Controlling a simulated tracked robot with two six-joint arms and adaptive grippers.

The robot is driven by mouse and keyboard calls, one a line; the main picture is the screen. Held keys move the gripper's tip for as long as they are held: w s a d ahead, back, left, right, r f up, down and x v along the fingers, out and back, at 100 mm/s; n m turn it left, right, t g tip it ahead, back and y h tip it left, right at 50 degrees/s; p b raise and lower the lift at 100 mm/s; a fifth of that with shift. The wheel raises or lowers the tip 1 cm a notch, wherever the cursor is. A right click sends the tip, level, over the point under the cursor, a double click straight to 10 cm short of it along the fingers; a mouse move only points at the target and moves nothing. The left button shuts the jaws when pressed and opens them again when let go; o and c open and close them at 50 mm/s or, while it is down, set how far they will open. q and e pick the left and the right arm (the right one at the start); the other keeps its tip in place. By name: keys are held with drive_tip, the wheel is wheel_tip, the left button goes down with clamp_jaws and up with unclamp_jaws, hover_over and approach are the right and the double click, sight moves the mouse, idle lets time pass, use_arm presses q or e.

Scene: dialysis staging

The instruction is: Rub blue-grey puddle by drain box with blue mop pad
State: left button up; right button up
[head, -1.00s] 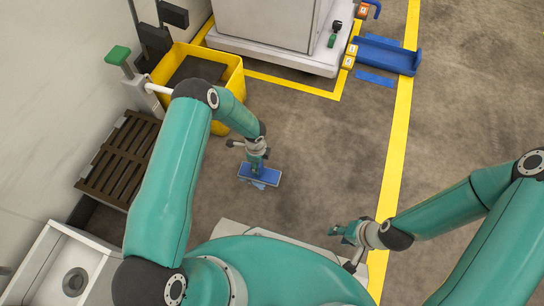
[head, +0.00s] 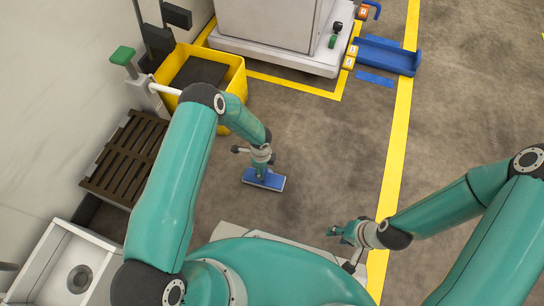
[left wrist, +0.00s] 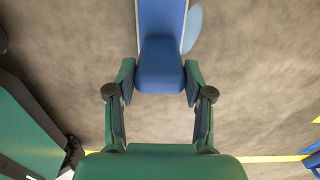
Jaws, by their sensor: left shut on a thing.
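My left gripper (head: 261,166) is shut on the blue mop pad (head: 270,182), a flat block with a raised blue grip, low over or on the floor. In the left wrist view both fingers (left wrist: 159,82) close on the sides of the grip. The blue-grey puddle (left wrist: 195,30) shows there as a pale patch along the pad's right edge, partly hidden by it. I cannot make out the puddle in the head view. A white box with a round drain (head: 78,280) stands at lower left. My right gripper (head: 338,233) hangs apart, its jaw opening unclear.
A brown slatted grate (head: 125,160) and a yellow bin (head: 235,85) stand left of the pad. A white machine base (head: 275,55) and blue tray (head: 390,58) are at the back. Floor right of the pad is clear up to the yellow line (head: 396,150).

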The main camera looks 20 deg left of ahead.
use_arm(q)
drive_tip(key=shift+w+a+f+b, duration=0.1)
drive_tip(key=shift+a+b, duration=0.1)
drive_tip(key=shift+a, duration=1.3)
drive_tip(key=shift+w+a+f+b, duration=0.1)
drive_tip(key=shift+a+b, duration=0.05)
drive_tip(key=shift+a, duration=1.3)
drive_tip(key=shift+w+a+b, duration=0.15)
drive_tip(key=shift+a+b, duration=0.1)
drive_tip(key=shift+b, duration=0.35)
drive_tip(key=shift+s+d+b, duration=0.2)
drive_tip(key=shift+d+b, duration=0.25)
drive_tip(key=shift+d, duration=1.25)
drive_tip(key=shift+s+d+b, duration=0.1)
drive_tip(key=shift+d+b, duration=0.55)
drive_tip(key=shift+d, duration=2)
drive_tip(key=shift+d+r, duration=0.2)
drive_tip(key=shift+r, duration=0.1)
wheel_tip(320, 180, up, 7)
drive_tip(key=p, duration=0.5)
drive_tip(key=shift+r, duration=0.2)
